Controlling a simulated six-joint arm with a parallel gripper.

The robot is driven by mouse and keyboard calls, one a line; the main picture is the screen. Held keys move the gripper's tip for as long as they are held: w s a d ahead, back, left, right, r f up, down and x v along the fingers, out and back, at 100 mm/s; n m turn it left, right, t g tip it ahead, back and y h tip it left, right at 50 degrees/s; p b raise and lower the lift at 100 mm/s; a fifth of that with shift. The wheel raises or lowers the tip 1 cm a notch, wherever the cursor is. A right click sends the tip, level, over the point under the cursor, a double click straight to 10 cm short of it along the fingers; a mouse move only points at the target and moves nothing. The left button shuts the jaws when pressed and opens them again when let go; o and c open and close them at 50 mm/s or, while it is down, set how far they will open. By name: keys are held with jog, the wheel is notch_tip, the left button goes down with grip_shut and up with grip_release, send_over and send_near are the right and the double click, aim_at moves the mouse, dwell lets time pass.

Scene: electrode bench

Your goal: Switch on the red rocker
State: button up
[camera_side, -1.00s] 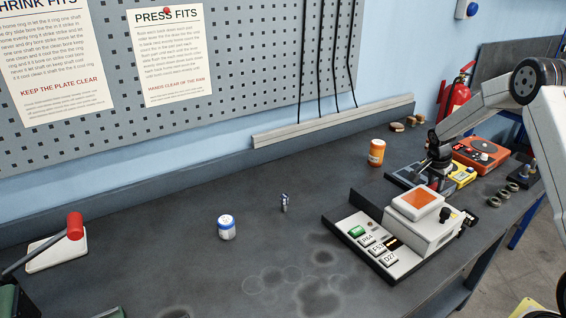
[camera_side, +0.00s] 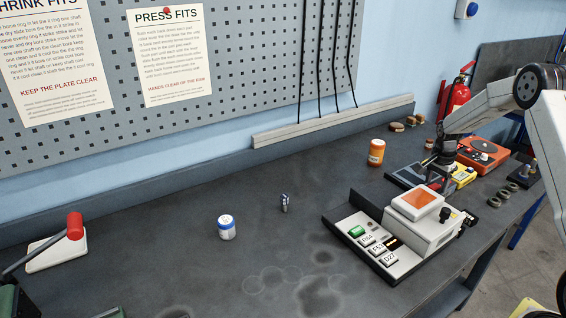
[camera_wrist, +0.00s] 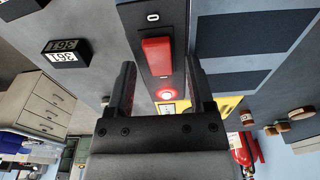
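The red rocker (camera_wrist: 157,57) is a long red key in a narrow dark switch plate (camera_wrist: 139,30) in the wrist view. A white mark is on the plate at one end and a bright red lamp (camera_wrist: 166,94) at the other. My gripper (camera_wrist: 159,72) is open, with one black finger on each side of the switch plate and nothing held between them. I cannot tell whether the fingers touch it or which way the rocker is tipped. In the side view my gripper (camera_side: 440,172) is low over the flat dark-and-blue panel (camera_side: 408,175), hiding most of the switch.
A yellow meter (camera_side: 463,176) and an orange device (camera_side: 482,154) stand close behind my gripper. A white-and-grey unit (camera_side: 424,223) with a green button stands in front. An orange jar (camera_side: 376,152) is to the left.

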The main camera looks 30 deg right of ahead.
aim_at(431, 187)
jog(key=shift+r, duration=0.1)
jog(key=shift+a+r, duration=0.2)
jog(key=shift+r, duration=1.7)
jog(key=shift+a+r, duration=0.2)
jog(key=shift+r, duration=1.7)
jog(key=shift+w+a+r, duration=0.1)
jog(key=shift+w+a, duration=0.05)
jog(key=shift+a, duration=0.4)
jog(key=s+a+n, duration=0.1)
jog(key=a+n, duration=0.2)
jog(key=a, duration=0.3)
jog(key=s+a+r+n+t, duration=0.1)
jog(key=a+n, duration=0.2)
jog(key=a, duration=0.3)
jog(key=s+a+n, duration=0.1)
jog(key=a+n, duration=0.2)
jog(key=a, duration=0.4)
jog(key=shift+a+r+t, duration=0.1)
jog(key=shift+r+t, duration=0.05)
jog(key=shift+t, duration=0.15)
jog(key=s+a+f+n+t+y, duration=0.1)
jog(key=s+a+n, duration=0.8)
jog(key=s+a, duration=0.2)
jog(key=shift+s+a+f, duration=0.25)
jog(key=shift+s+a, duration=0.15)
jog(key=shift+a, duration=0.55)
